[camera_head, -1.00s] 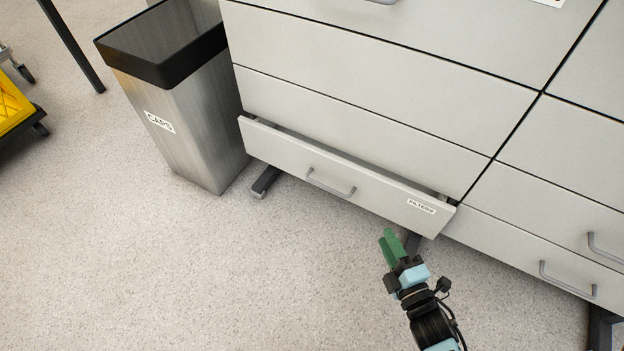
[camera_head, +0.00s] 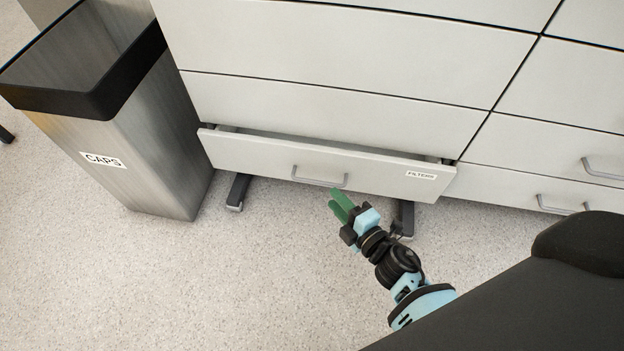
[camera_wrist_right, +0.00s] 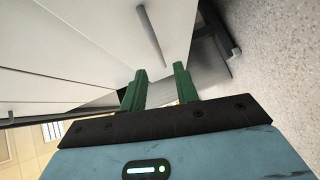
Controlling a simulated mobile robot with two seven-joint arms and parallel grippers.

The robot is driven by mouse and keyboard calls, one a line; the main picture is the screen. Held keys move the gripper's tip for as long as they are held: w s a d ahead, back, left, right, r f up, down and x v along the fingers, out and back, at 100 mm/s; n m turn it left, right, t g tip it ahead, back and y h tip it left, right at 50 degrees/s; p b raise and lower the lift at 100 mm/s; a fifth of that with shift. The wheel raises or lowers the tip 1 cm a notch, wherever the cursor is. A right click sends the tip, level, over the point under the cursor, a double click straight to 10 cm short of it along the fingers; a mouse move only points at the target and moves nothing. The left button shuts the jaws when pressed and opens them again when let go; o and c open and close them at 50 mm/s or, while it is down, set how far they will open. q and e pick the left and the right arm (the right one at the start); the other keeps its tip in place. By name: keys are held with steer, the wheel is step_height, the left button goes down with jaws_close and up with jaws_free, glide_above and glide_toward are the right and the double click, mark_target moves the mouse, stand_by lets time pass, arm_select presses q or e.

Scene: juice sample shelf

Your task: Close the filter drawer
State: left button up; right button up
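The filter drawer (camera_head: 250,155) is the bottom drawer of the left column, pulled out a little, with a dark gap along its top edge. Its front carries a "FILTERS" label (camera_head: 421,175) at the right and a grey bar handle (camera_head: 319,181) in the middle. The handle also shows in the right wrist view (camera_wrist_right: 150,37). My right gripper (camera_head: 340,199) has green fingers and is just below and right of the handle, in front of the drawer's lower edge. In the right wrist view its fingers (camera_wrist_right: 160,72) are apart with nothing between them. My left gripper is out of view.
A steel bin (camera_head: 150,155) labelled "CAPS" stands close to the left of the cabinet. Closed drawers (camera_head: 330,105) are above, and others (camera_head: 545,150) are to the right. Cabinet feet (camera_head: 238,190) show beneath. The floor (camera_head: 260,280) in front is clear.

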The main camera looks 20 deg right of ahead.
mark_target(319, 182)
steer(key=shift+b+x, duration=1.5)
steer(key=shift+x, duration=2.4)
jaws_close()
